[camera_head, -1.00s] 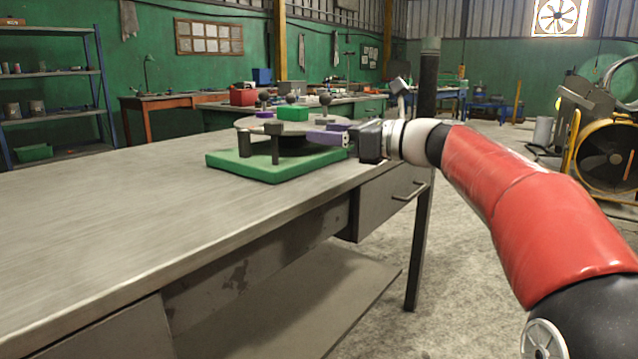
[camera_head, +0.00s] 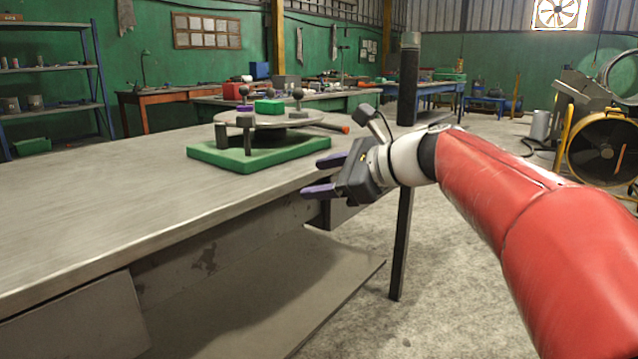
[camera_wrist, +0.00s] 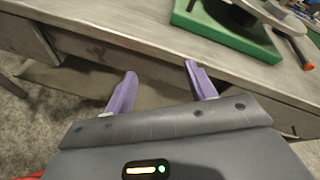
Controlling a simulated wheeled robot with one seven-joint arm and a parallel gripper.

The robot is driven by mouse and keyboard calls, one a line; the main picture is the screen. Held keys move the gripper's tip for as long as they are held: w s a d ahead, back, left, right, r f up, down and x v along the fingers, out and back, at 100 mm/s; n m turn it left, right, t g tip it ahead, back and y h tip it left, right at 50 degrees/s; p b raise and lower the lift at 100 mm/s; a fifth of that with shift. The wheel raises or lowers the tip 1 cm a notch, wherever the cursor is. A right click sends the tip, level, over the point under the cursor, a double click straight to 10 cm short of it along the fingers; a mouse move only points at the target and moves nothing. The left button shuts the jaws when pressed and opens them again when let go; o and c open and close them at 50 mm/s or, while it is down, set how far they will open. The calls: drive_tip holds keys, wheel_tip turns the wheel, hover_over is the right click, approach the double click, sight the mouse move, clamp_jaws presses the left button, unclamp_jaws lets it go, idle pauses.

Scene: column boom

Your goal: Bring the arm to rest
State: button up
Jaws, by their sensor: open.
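My gripper (camera_head: 322,176) is open and empty, its two purple fingers apart. In the head view it is off the front edge of the workbench (camera_head: 110,190), right of and nearer than the green base plate (camera_head: 210,154). In the wrist view my gripper (camera_wrist: 160,85) shows both fingers, with the bench edge beyond them and nothing between them. My red arm reaches in from the lower right.
A grey round plate (camera_head: 250,121) stands over the green base, carrying a green block (camera_head: 268,106) and dark ball-topped knobs. An orange-tipped handle (camera_head: 338,128) sticks out to its right. A dark post (camera_head: 408,80) rises behind my wrist. A yellow fan (camera_head: 602,150) stands at right.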

drive_tip(key=s+d+f+n+g+h+p, duration=0.1)
drive_tip(key=s+d+f+n+h, duration=0.5)
drive_tip(key=s+f+n, duration=0.3)
drive_tip(key=s+d+f+n+g+h+p, duration=0.1)
drive_tip(key=s+d+f+n+h, duration=0.4)
drive_tip(key=s+d+f+n, duration=0.3)
drive_tip(key=s+f+n, duration=0.1)
drive_tip(key=s+f, duration=0.1)
drive_tip(key=s, duration=0.2)
drive_tip(key=s+f, duration=0.2)
drive_tip(key=s, duration=0.3)
drive_tip(key=shift+d+f+n+h, duration=0.3)
drive_tip(key=shift+n+h, duration=0.1)
